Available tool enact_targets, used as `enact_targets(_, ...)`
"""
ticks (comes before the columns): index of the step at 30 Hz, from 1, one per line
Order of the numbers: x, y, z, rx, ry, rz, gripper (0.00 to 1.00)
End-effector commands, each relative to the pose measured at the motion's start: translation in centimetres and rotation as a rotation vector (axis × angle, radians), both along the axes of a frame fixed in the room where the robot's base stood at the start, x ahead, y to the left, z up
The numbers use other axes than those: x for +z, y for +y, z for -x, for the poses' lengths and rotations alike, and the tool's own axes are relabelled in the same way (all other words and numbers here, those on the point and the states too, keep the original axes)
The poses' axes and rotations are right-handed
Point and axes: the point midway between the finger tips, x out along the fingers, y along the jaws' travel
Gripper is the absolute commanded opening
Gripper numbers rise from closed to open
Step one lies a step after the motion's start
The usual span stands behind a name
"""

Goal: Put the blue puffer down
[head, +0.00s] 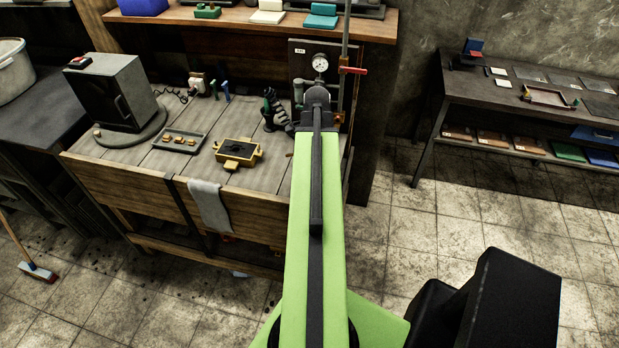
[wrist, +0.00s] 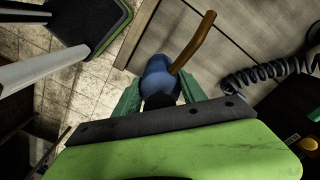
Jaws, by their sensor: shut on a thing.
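The blue puffer (wrist: 158,80) is in the wrist view, a dark blue bulb with a curved brown spout (wrist: 193,45). My gripper (wrist: 160,92) is shut on it, with one green finger on each side of the bulb. In the wrist view it is over the edge of the wooden workbench (wrist: 215,60), with floor showing to the left. I cannot tell how high it is above the bench. In the head view my arm reaches to the bench's right end and hides the puffer and the fingers.

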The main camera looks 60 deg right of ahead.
Motion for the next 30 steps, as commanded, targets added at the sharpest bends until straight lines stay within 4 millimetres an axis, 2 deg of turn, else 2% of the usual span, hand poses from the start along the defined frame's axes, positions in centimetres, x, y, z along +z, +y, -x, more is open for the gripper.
enact_targets(1,-1.1,-0.3,-1.1,0.001,0.0,0.0,0.0)
enact_targets(5,-1.5,-0.3,-2.3,0.0,0.0,0.0,0.0)
enact_targets(11,-2.0,-0.2,-2.4,-0.001,0.0,0.0,0.0)
enact_targets(18,-5.8,-0.2,-2.3,0.0,0.0,0.0,0.0)
enact_targets(25,-5.3,-0.2,-2.4,0.0,0.0,0.0,0.0)
enact_targets(29,-5.8,-0.2,-2.4,0.0,0.0,0.0,0.0)
enact_targets(30,-5.7,-0.2,-2.4,0.0,0.0,0.0,0.51)
